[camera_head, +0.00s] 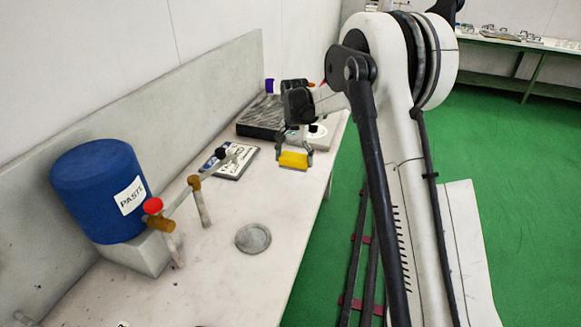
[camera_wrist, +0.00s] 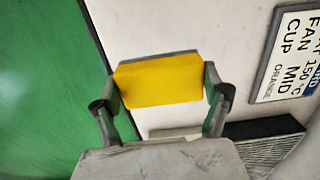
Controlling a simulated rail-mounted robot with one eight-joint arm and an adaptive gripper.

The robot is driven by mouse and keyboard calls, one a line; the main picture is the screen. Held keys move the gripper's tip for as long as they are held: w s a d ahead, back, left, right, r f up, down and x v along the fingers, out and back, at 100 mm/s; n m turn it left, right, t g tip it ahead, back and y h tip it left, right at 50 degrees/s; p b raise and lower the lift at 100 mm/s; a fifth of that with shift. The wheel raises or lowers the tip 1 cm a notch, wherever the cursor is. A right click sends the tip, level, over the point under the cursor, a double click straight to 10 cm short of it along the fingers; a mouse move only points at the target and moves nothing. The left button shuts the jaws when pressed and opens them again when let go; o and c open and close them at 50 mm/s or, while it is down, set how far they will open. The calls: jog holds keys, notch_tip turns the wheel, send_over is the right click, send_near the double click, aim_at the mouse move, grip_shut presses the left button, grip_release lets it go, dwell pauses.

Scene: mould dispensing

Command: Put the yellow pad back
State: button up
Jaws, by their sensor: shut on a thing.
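The yellow pad (camera_head: 293,160) is held between the fingers of my gripper (camera_head: 293,152), near the right edge of the white worktop (camera_head: 225,265). In the wrist view the yellow pad (camera_wrist: 160,80) has a grey strip along its far edge. The fingers of my gripper (camera_wrist: 163,95) are shut on its two short sides. The pad appears to be over the worktop near its edge beside the green floor. I cannot tell how high it is above the surface.
A sign plate (camera_head: 231,162) lies left of the pad, and shows in the wrist view (camera_wrist: 290,55). A dark ribbed block (camera_head: 262,118) stands behind. A blue barrel marked PASTE (camera_head: 95,185), a tap (camera_head: 153,206), a post (camera_head: 200,205) and a round grey disc (camera_head: 253,238) stand nearer.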

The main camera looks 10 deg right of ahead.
send_over(290, 173)
notch_tip(290, 173, down, 4)
jog(key=shift+d+f, duration=0.1)
jog(key=shift+f, duration=2)
jog(key=shift+f, duration=0.15)
jog(key=o, duration=1.3)
